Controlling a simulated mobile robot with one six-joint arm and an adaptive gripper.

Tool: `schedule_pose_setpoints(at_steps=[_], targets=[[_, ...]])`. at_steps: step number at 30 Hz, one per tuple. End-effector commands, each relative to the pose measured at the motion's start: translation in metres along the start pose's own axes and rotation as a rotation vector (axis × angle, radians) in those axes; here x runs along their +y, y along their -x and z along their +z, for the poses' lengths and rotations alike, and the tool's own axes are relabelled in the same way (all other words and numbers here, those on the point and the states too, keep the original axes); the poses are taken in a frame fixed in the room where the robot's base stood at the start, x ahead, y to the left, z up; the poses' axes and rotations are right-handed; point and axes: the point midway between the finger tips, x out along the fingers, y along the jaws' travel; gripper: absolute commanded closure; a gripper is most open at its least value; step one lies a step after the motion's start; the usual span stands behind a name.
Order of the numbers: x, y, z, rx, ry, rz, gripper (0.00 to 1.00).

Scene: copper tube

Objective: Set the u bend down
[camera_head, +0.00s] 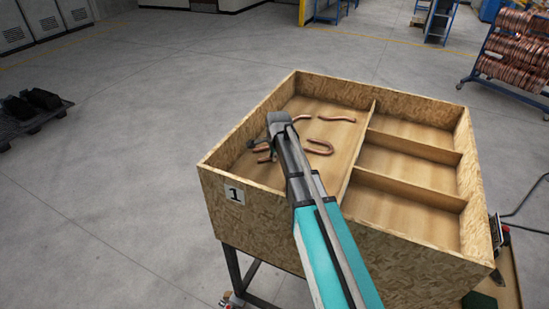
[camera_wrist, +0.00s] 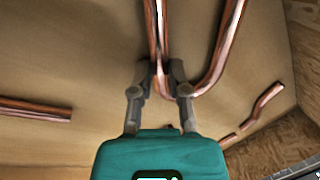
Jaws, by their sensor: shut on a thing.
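My gripper (camera_wrist: 159,78) is shut on a copper tube, the u bend (camera_wrist: 153,30), at the middle of the wrist view. In the head view my arm hides most of the gripper (camera_head: 268,145), which is low inside the box's large left compartment. A U-shaped copper piece (camera_head: 320,147) lies on the floor of that compartment, right of my arm. Whether the held tube touches the floor cannot be told.
The wooden box (camera_head: 232,219) has a large left compartment and three smaller, empty ones on the right, split by a divider (camera_head: 357,155). Other copper pieces lie near: a wavy one (camera_head: 337,119) and a straight-looking one (camera_wrist: 35,108). Box walls stand around.

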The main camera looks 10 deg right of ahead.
Motion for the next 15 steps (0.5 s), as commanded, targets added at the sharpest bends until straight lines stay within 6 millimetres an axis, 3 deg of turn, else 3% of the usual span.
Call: schedule_pose_setpoints(at_steps=[11, 12, 15], targets=[[0.0008, -0.0029, 0.0004, 0.0, 0.0, 0.0, 1.0], [0.0006, -0.0023, 0.0004, 0.0, 0.0, 0.0, 0.75], [0.0005, -0.0018, 0.0005, 0.0, 0.001, 0.0, 0.56]])
